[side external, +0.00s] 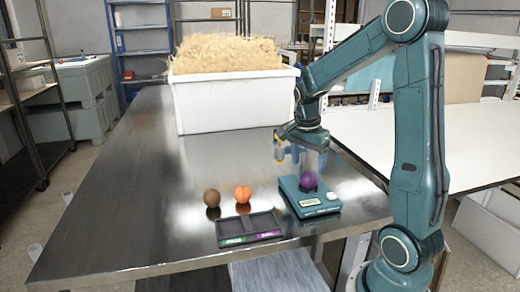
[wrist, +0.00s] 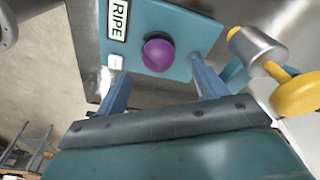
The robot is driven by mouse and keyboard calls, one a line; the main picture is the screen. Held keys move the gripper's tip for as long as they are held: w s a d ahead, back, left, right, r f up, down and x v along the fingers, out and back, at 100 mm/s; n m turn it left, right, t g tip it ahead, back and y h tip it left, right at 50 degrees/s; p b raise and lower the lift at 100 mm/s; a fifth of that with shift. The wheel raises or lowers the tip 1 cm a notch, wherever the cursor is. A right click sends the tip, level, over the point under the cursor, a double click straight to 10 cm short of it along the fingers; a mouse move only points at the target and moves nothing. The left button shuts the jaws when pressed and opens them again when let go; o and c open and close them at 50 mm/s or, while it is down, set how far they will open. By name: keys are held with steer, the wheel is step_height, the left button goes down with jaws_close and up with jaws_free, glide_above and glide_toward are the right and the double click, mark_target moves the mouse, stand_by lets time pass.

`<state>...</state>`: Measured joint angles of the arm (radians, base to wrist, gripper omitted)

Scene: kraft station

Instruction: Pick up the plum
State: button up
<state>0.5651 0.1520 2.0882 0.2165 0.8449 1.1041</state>
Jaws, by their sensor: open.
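The plum (side external: 308,181) is a round purple fruit resting on a teal scale-like device (side external: 300,205) near the right front of the metal table. In the wrist view the plum (wrist: 158,54) sits on the teal plate (wrist: 135,18), next to a label reading RIPE. My gripper (side external: 298,155) is above and slightly behind the plum in the side view. In the wrist view its two blue fingers (wrist: 158,75) are spread apart, with the plum ahead of and between them. The gripper is open and holds nothing.
A brown round fruit (side external: 212,198) and an orange fruit (side external: 242,194) stand left of the scale. A dark two-part tray (side external: 249,239) with green and purple labels lies in front. A large white bin (side external: 235,103) of straw-like filling stands behind. The table's left side (side external: 110,190) is clear.

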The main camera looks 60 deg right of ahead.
mark_target(309, 174)
steer(key=shift+s+d+f, duration=0.15)
steer(key=shift+f, duration=1.15)
steer(key=shift+s+d+f, duration=0.1)
steer(key=shift+f, duration=1.15)
steer(key=c, duration=1.2)
steer(key=shift+o, duration=0.2)
steer(key=shift+r, duration=0.1)
step_height(309, 174, up, 20)
steer(key=shift+w, duration=0.1)
